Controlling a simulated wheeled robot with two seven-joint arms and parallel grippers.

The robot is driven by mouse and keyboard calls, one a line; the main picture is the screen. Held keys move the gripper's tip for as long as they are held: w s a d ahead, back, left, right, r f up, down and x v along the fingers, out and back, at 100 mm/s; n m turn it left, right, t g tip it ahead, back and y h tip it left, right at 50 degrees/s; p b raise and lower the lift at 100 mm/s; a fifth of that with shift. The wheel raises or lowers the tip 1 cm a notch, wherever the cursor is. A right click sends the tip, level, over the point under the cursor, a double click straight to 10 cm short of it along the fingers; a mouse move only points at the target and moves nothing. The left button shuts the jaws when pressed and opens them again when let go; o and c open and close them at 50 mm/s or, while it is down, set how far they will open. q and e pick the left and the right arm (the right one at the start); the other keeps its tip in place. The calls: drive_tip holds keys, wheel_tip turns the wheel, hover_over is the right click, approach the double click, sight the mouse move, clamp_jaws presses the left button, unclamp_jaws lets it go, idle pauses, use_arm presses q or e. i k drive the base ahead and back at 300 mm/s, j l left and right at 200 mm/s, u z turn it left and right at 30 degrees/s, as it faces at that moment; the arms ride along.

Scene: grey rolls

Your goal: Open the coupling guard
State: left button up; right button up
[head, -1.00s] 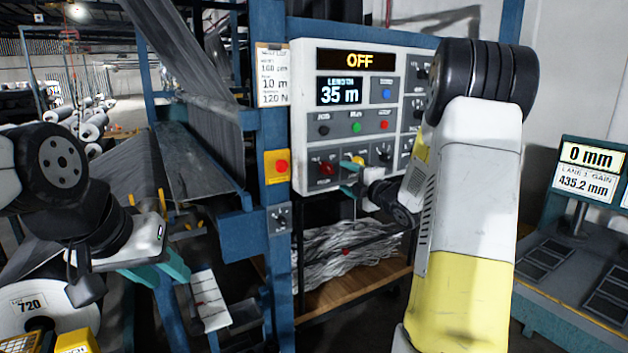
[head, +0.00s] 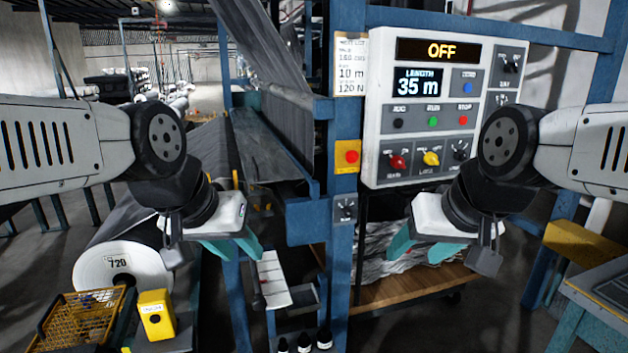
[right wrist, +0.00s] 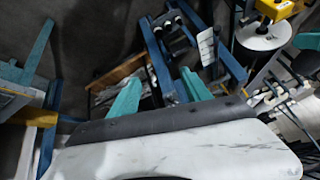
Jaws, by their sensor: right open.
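A yellow mesh cage (head: 80,318), which looks like the coupling guard, is at the lower left of the head view, beside a roll end marked 720. It appears closed, but its lower part is cut off by the frame edge. My left gripper (head: 236,246) is open and empty, above and to the right of the cage. My right gripper (head: 418,248) is open and empty below the control panel, far from the cage. Its spread teal fingers also show in the right wrist view (right wrist: 160,94), with nothing between them.
The control panel (head: 445,105) reads OFF and 35 m. A yellow box (head: 156,314) stands right of the cage, in front of the white roll (head: 118,268). A blue frame post (head: 343,270) stands between my grippers. A wooden shelf (head: 415,288) holds crumpled grey material.

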sight(60, 298)
drive_tip(key=u, duration=1.85)
drive_tip(key=i+j+u, duration=0.15)
drive_tip(key=i, duration=0.35)
drive_tip(key=i+u, duration=0.15)
drive_tip(key=i, duration=0.4)
